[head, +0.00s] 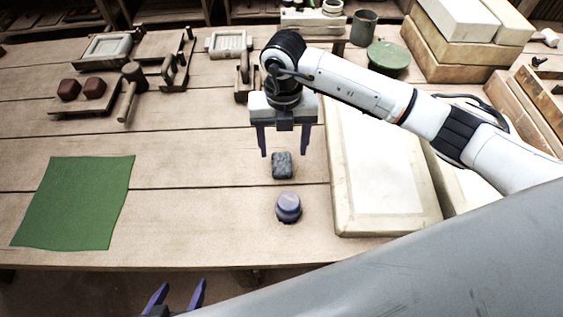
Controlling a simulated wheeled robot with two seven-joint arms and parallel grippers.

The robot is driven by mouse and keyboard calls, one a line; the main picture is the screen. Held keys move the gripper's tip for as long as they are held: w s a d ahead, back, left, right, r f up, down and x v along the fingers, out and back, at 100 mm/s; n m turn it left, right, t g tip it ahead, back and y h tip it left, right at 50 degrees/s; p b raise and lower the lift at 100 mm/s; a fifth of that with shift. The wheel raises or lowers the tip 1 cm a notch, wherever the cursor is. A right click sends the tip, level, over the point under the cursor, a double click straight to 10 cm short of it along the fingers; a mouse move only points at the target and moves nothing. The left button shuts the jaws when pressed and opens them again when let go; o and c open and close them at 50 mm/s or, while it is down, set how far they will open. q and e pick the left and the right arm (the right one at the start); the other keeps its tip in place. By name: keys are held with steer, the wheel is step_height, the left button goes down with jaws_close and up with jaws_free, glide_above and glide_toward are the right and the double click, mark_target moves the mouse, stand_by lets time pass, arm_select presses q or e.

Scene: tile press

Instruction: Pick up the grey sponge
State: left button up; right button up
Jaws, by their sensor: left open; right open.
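The grey sponge (282,165) is a small, dark grey, rough block lying on the wooden table. My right gripper (284,154) is open, with its two purple fingers pointing down. In the picture its fingertips lie just above and to either side of the sponge. The fingers look empty, and I cannot tell how high they are above the table. My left gripper (180,292) is at the bottom edge, in front of the table, open and empty, with only its fingers showing.
A round purple-blue object (288,207) stands just in front of the sponge. A pale slab (385,175) lies to the right. A green cloth (75,203) lies at the left. Wooden tools (128,90) and two red-brown blocks (82,89) are at the back left.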

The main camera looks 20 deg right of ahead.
mark_target(282, 161)
steer(key=f, duration=0.5)
steer(key=shift+a+f+p, duration=0.2)
steer(key=shift+f+p, duration=0.15)
steer(key=shift+c, duration=0.4)
steer(key=c, duration=1)
